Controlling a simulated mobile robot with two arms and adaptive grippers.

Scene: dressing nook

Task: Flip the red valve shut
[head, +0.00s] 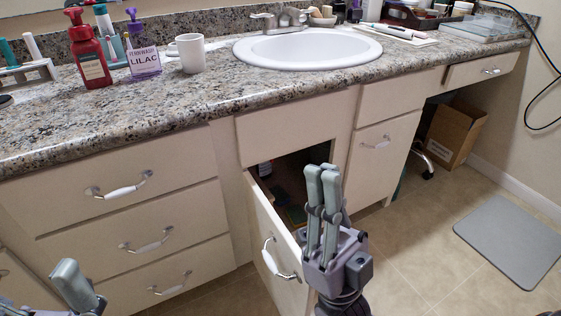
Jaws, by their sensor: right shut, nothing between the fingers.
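No red valve can be made out in the head view. The cabinet under the sink stands open, its door (268,235) swung out towards me, and its inside is dark and partly hidden by my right gripper. My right gripper (322,170) points up in front of the opening, just right of the open door, with its fingers together and nothing between them. Part of my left gripper (75,280) shows at the bottom left, in front of the drawers; whether it is open or shut is unclear.
The granite counter (120,125) holds a red soap bottle (90,55), a white mug (188,53) and a sink (308,48). Drawers (130,195) lie left of the opening. A cardboard box (455,133) and a grey mat (510,240) are on the right floor.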

